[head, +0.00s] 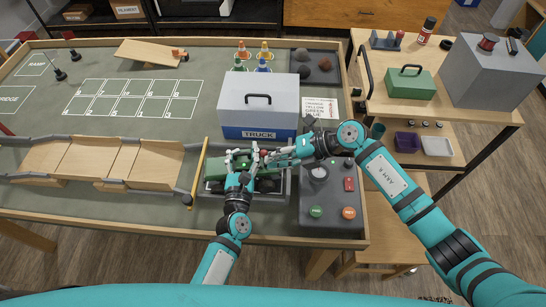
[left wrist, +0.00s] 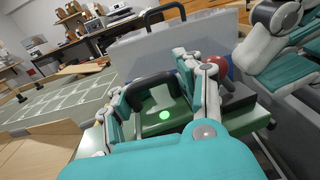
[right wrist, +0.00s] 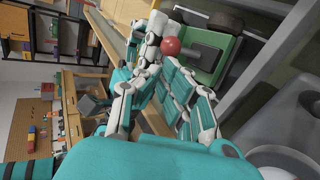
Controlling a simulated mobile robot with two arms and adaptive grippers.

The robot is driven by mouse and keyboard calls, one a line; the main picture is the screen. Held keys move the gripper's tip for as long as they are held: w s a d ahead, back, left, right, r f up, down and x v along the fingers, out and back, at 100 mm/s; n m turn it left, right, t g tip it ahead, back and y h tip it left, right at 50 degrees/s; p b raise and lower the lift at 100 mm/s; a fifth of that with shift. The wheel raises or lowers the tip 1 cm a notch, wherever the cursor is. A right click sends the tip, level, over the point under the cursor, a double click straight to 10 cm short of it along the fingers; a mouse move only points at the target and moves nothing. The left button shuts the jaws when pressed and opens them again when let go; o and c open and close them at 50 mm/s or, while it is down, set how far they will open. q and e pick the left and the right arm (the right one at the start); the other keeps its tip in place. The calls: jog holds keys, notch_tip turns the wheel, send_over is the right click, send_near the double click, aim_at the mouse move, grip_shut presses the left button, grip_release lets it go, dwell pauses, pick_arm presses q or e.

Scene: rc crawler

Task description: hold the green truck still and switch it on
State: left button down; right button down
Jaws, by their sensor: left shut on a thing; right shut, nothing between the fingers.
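The green truck (head: 217,167) sits in a grey cradle in front of the box labelled TRUCK. My left gripper (head: 246,160) is shut on the truck; in the left wrist view its fingers are around the black roll bar (left wrist: 152,91). A bright green round light (left wrist: 165,115) shows on the truck's green body. A red ball knob (left wrist: 217,66) shows beyond the left fingers; in the right wrist view the knob (right wrist: 170,47) is at the end of a grey lever. My right gripper (head: 268,158) is shut and empty, close beside the knob; contact is unclear.
The grey TRUCK box (head: 258,104) stands just behind the truck. A dark control panel (head: 332,228) with green and red buttons lies to the right, under my right arm. Wooden ramps (head: 100,160) and a yellow bar (head: 198,172) are to the left.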

pick_arm(q)
jog(key=shift+s+f, duration=0.2)
jog(key=shift+f, duration=0.15)
pick_arm(e)
jog(key=s+d, duration=0.1)
jog(key=s+d+r, duration=0.1)
jog(key=s+d, duration=0.1)
jog(key=shift+d, duration=0.25)
jog(key=r+v, duration=0.1)
jog(key=v, duration=0.8)
jog(key=shift+r, duration=0.2)
jog(key=shift+a, duration=0.1)
